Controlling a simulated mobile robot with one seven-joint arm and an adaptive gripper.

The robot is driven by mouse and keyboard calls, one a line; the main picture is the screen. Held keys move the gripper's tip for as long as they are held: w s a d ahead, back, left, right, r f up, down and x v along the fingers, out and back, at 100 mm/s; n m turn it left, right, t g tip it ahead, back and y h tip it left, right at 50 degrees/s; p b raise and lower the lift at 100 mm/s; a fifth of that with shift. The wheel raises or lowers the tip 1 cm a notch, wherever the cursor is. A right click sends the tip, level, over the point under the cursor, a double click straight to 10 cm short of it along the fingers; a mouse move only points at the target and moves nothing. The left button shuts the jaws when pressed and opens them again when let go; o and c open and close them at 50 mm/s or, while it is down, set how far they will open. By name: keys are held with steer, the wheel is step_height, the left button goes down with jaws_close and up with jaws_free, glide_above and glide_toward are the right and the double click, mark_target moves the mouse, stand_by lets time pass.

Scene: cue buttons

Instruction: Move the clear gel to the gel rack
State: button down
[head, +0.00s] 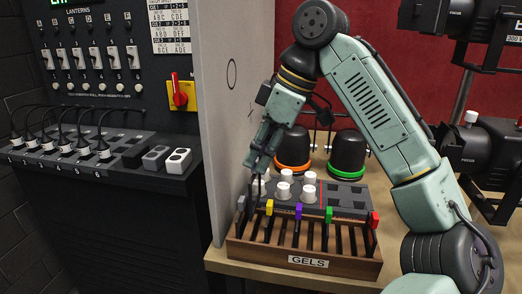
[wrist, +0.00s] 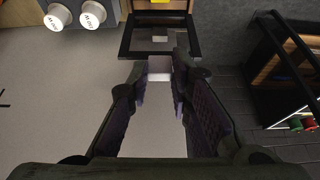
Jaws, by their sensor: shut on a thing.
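The clear gel (wrist: 132,46) is a dark square frame with a see-through pane. In the wrist view my gripper (wrist: 160,78) is shut on its pale tab, with a finger on each side. In the head view my gripper (head: 256,168) is over the left end of the gel rack (head: 262,252), a wooden box labelled GELS. A grey piece (head: 242,203) shows just below the fingers there. I cannot tell whether the frame is in a slot or above it. Dark frames with yellow (head: 270,207), purple (head: 298,212), green (head: 329,214) and red (head: 375,219) tabs stand in the rack.
A dark block with several white knobs (head: 309,193) stands right behind the rack. Two black lamps (head: 347,152) are farther back. A pale partition (head: 222,110) rises left of the rack. A control panel with switches (head: 92,57) and a cabled console (head: 120,150) lie beyond it.

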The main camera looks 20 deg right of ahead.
mark_target(257, 202)
steer(key=shift+f, duration=0.2)
steer(key=shift+f+b, duration=1.85)
steer(key=shift+f, duration=2.8)
steer(key=c, duration=1.4)
jaws_free()
steer(key=shift+o, duration=0.2)
steer(key=v, duration=1.2)
